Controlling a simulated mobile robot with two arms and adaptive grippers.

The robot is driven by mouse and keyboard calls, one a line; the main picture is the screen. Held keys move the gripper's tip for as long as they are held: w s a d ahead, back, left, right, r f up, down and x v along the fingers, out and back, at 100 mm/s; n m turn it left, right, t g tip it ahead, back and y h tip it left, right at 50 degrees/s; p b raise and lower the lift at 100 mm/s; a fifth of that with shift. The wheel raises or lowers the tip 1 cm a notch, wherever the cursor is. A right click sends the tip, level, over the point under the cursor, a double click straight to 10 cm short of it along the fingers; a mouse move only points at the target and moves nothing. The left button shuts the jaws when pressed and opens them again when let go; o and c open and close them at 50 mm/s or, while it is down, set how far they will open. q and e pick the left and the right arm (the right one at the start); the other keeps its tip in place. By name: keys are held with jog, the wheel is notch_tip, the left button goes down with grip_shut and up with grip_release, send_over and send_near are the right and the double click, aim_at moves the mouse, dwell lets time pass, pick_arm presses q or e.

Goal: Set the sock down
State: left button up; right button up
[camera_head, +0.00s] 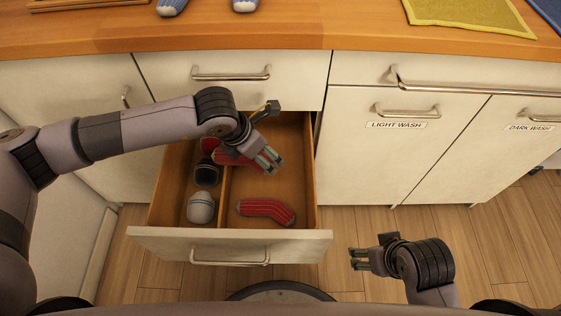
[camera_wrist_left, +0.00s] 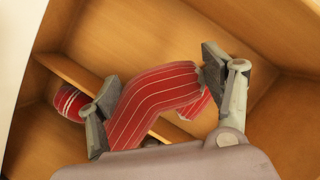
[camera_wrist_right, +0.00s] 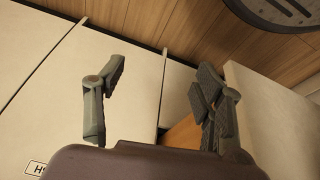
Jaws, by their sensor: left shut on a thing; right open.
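My left gripper (camera_head: 272,160) is over the open drawer (camera_head: 225,238). It is shut on a red sock with thin pale stripes (camera_head: 232,158). In the left wrist view the held sock (camera_wrist_left: 150,95) lies bent between the two fingers, above the drawer's wooden divider. Whether it touches the drawer floor I cannot tell. A second red striped sock (camera_head: 265,211) lies in the right compartment, near the drawer front. My right gripper (camera_head: 358,258) is open and empty, low to the right of the drawer; its spread fingers show in the right wrist view (camera_wrist_right: 150,100).
The left compartment holds a grey sock (camera_head: 200,207), a dark sock (camera_head: 207,173) and a red one (camera_head: 209,144), partly hidden. Blue-grey socks (camera_head: 172,6) and a yellow cloth (camera_head: 468,14) lie on the wooden counter (camera_head: 300,35). The "LIGHT WASH" cabinet door (camera_head: 380,150) is shut.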

pick_arm(q)
send_over(285, 165)
jog(key=f, duration=0.1)
jog(key=f+b, duration=0.1)
jog(key=f, duration=0.1)
jog(key=s+a+f, duration=0.1)
jog(key=shift+f, duration=0.15)
notch_tip(285, 165, down, 3)
jog(key=shift+f+b, duration=0.1)
jog(key=shift+b, duration=0.25)
notch_tip(285, 165, down, 4)
jog(key=shift+b, duration=0.45)
jog(key=shift+f, duration=0.3)
jog(key=o, duration=1.2)
jog(key=shift+o, duration=0.2)
pick_arm(e)
jog(key=w+a+t+y, duration=0.1)
jog(key=w+a+t, duration=0.1)
jog(key=w+t, duration=0.2)
jog(key=w, duration=0.3)
jog(key=shift+w+a+r, duration=0.15)
jog(key=shift+r, duration=0.25)
pick_arm(q)
jog(key=shift+r, duration=0.1)
